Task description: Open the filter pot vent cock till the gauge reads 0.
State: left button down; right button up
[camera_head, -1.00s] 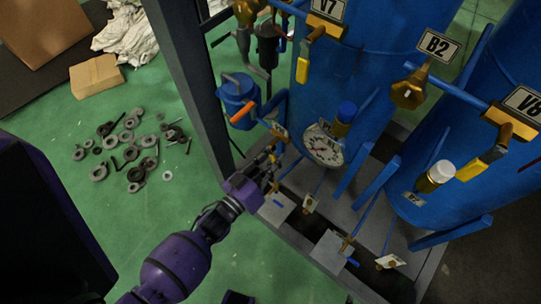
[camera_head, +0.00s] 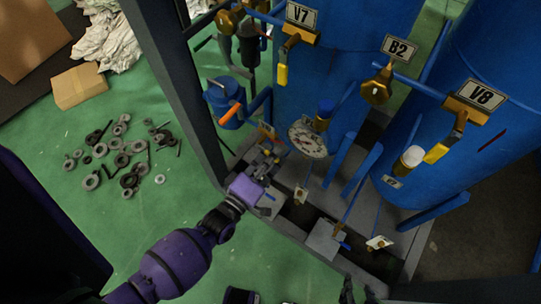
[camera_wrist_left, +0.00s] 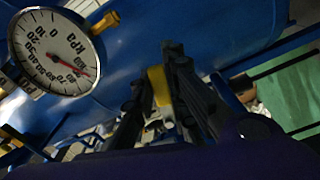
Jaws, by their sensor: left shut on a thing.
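My left gripper (camera_head: 270,152) is in the gap beside the lower front of the blue vessel, just left of the round white gauge (camera_head: 306,138). In the left wrist view its dark fingers (camera_wrist_left: 165,85) are shut on a yellow cock handle (camera_wrist_left: 158,86), mostly hidden between them. The gauge (camera_wrist_left: 55,52) shows large in the left wrist view, marked kPa and tilted. Its red needle points to the lower right of the face; I cannot tell the exact reading. Dark parts at the bottom edge of the head view may be my right gripper; its jaws cannot be made out.
Valves V7 (camera_head: 300,36) and V8 (camera_head: 465,108) have yellow handles. A B2 brass fitting (camera_head: 376,88) is between them. A blue pot (camera_head: 228,98) with an orange handle stands left. Loose metal parts (camera_head: 122,160) and a cardboard box (camera_head: 80,86) lie on the green floor.

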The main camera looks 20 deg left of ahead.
pick_arm(q)
jog(key=shift+d+r+n, duration=0.1)
jog(key=shift+r+n, duration=0.4)
jog(key=shift+n, duration=0.6)
jog(key=c, duration=1.7)
grip_release()
jog(key=v, duration=1.2)
jog(key=shift+r, duration=0.1)
